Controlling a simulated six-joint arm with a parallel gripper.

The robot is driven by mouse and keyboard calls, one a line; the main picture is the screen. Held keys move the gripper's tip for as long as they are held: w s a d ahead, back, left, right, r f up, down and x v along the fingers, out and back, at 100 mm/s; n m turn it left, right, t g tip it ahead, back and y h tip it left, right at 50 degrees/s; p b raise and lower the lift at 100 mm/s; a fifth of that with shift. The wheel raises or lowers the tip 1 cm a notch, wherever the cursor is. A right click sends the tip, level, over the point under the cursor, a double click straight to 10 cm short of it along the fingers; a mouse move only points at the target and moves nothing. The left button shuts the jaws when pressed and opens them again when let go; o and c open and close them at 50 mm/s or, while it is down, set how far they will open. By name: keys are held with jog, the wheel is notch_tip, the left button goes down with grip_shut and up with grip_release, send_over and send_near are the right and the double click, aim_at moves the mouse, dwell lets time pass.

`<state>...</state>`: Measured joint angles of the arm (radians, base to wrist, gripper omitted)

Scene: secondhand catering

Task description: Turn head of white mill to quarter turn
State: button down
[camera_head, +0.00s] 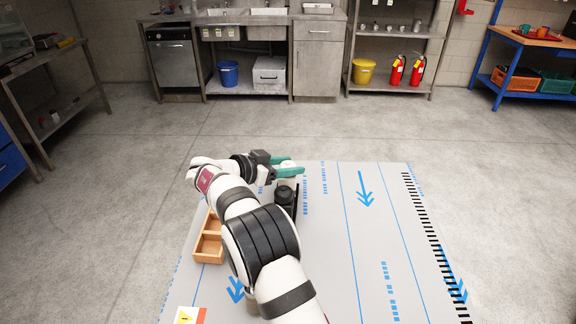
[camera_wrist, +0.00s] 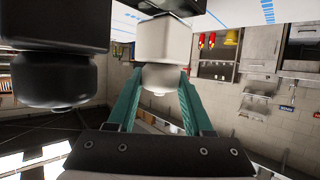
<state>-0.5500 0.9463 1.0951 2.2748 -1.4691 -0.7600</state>
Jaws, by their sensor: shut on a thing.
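The white mill (camera_wrist: 168,40) shows in the wrist view, which sees the room upside down. Its rounded head (camera_wrist: 160,78) lies between the two green fingers of my gripper (camera_wrist: 159,74). The gripper is shut on that head. A black mill (camera_wrist: 52,80) stands close beside the white one, at left in the wrist view. A dark thing, likely this mill (camera_head: 286,194), shows just below the fingers in the head view.
A wooden compartment tray (camera_head: 208,246) lies on the table's left side, partly behind my arm. A warning card (camera_head: 187,315) lies at the near left. The grey table (camera_head: 335,250) with blue arrows is clear on the right. Shelves and a sink counter stand far back.

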aim_at(291, 165)
jog(key=shift+m+g+h, duration=0.8)
jog(key=shift+m+g, duration=0.5)
jog(key=shift+c, duration=1.5)
grip_release()
jog(key=r, duration=0.4)
jog(key=shift+s+d+r, duration=0.15)
jog(key=shift+d+r, duration=0.15)
jog(key=s+d+r, duration=0.3)
jog(key=d+r, duration=0.3)
jog(key=d, duration=0.4)
jog(key=shift+s+d+r, duration=0.2)
jog(key=shift+s+d, duration=0.05)
jog(key=shift+s, duration=0.1)
